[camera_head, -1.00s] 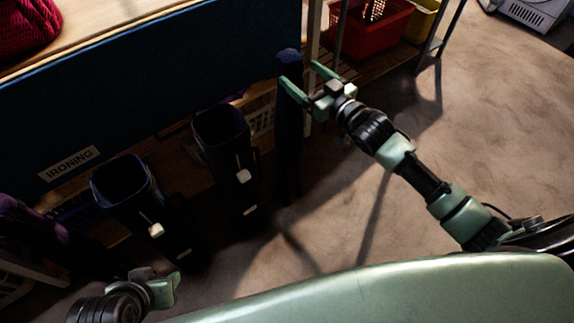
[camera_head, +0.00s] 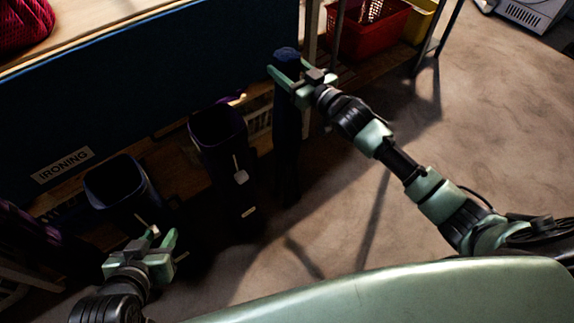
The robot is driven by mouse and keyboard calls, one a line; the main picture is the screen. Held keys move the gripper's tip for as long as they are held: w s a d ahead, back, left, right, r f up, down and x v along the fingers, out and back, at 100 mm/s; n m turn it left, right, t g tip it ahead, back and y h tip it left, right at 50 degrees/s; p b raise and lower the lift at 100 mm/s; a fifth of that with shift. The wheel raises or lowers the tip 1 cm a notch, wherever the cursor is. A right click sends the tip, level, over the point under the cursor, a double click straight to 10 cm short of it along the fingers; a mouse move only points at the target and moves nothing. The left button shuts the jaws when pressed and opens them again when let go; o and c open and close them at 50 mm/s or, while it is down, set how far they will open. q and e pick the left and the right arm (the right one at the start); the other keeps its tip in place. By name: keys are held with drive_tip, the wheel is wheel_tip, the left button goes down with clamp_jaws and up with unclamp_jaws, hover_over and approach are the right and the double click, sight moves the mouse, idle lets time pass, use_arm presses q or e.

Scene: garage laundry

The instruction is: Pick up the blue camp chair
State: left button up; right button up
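The blue camp chair appears to be the tall, narrow, dark blue upright bundle (camera_head: 287,125) in front of the shelf, right of the ironing board panel. Its rounded top shows at the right gripper. My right gripper (camera_head: 288,75) is open, with one finger at the near left side of the bundle and the other at its far right side. I cannot tell whether the fingers touch it. My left gripper (camera_head: 161,238) is open and empty at the lower left, just below a dark open-topped container.
Two dark open-topped containers with white tags, one blue-black (camera_head: 115,182) and one purple-black (camera_head: 217,125), stand left of the bundle. A red basket (camera_head: 372,32) sits on the shelf behind. Floor at right is clear.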

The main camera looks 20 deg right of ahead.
clamp_jaws()
drive_tip(key=shift+r, duration=0.3)
